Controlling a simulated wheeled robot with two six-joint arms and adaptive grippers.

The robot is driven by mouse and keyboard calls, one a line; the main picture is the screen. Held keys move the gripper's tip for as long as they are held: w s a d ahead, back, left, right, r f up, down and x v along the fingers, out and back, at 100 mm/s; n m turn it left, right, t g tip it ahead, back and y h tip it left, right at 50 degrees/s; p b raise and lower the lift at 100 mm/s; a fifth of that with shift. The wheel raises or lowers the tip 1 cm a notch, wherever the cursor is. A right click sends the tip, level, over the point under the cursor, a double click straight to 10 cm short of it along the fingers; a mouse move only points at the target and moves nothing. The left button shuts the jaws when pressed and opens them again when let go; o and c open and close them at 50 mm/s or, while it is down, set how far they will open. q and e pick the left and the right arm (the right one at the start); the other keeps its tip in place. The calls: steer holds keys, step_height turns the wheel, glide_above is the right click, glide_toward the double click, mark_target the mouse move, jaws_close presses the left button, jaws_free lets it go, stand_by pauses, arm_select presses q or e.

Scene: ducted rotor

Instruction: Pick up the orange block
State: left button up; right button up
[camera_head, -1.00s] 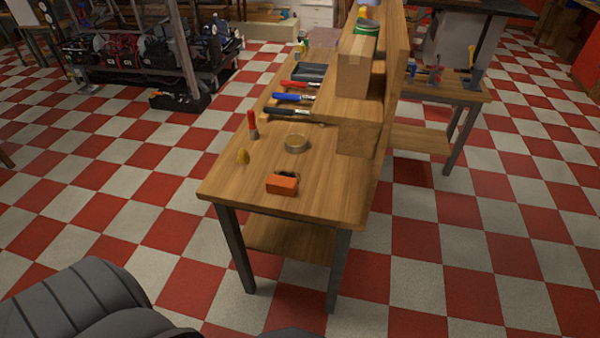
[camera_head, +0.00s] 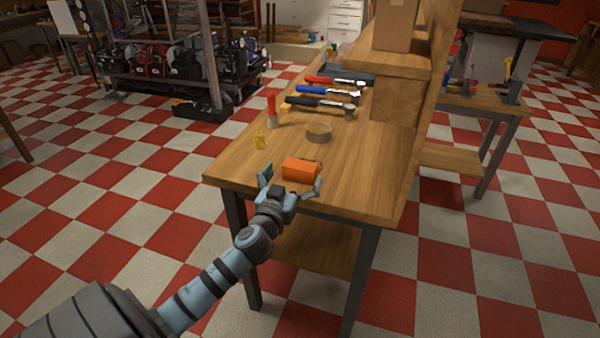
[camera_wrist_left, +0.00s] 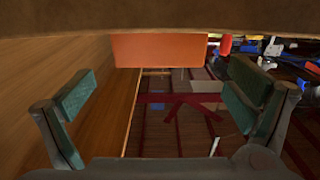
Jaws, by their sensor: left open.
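The orange block (camera_head: 300,169) lies on the wooden workbench (camera_head: 365,190) close to its near edge. My left gripper (camera_head: 292,181) is open, with one finger left of the block and the other at its right front. The left wrist view also shows the orange block (camera_wrist_left: 160,50) ahead, above the middle and across the gap between the open fingers of my left gripper (camera_wrist_left: 163,92). I see no finger closed on the block. My right gripper is not in view.
Several hammers (camera_head: 320,103) lie farther back. A wooden shelf unit (camera_head: 395,98) stands at the back right.

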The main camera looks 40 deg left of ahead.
mark_target(298, 169)
arm_select(q)
steer(key=x, duration=0.4)
steer(key=shift+w, duration=0.25)
steer(key=shift+w+a+f, duration=0.15)
steer(key=shift+w+f, duration=0.05)
steer(key=shift+w, duration=0.2)
steer(key=shift+s+r, duration=0.15)
steer(key=c, duration=1.3)
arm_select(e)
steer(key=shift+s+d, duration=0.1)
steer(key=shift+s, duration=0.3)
